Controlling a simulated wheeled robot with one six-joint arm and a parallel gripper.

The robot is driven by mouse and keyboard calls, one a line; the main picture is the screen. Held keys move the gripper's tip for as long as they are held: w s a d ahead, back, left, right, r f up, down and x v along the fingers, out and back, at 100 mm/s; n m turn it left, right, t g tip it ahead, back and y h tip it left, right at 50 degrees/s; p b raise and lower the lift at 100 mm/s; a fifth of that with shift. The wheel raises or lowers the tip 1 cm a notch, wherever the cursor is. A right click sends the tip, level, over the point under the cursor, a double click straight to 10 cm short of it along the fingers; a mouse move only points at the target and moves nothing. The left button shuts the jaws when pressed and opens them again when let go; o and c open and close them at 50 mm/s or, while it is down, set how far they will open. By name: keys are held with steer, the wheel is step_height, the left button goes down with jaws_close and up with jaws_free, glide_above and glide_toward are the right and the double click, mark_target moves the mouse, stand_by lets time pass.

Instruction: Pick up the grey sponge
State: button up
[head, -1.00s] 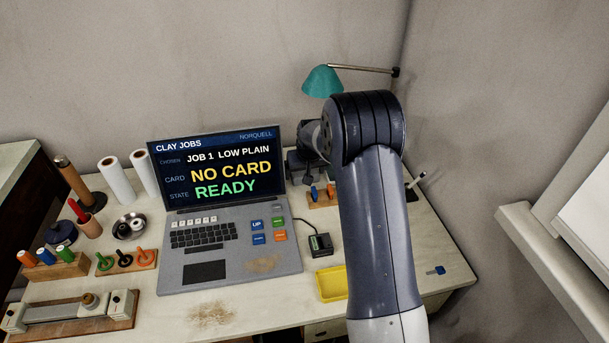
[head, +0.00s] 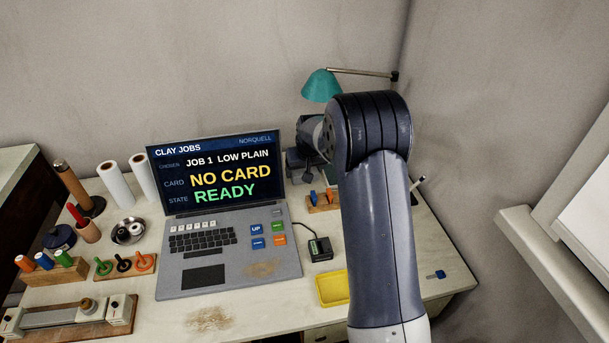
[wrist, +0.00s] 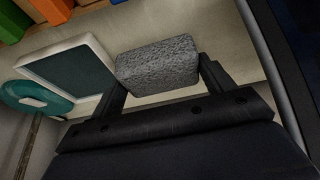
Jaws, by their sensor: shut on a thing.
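The grey sponge (wrist: 157,66) is a speckled block between the two dark fingers of my gripper (wrist: 162,76) in the wrist view. The fingers are shut on it, one at each end. In the head view my gripper (head: 301,168) is partly hidden behind my arm, to the right of the laptop screen. I cannot make out the sponge in the head view.
A laptop (head: 225,262) stands mid-desk, with a yellow tray (head: 331,289) and a small dark box (head: 320,249) to its right. A teal lamp (head: 321,85) hangs behind my arm. A white-framed dark panel (wrist: 68,72) is close to the sponge in the wrist view.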

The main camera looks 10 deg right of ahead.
step_height(320, 180, up, 4)
steer(key=shift+r, duration=0.15)
steer(key=s+b, duration=0.2)
steer(key=s, duration=1.7)
steer(key=shift+s, duration=0.35)
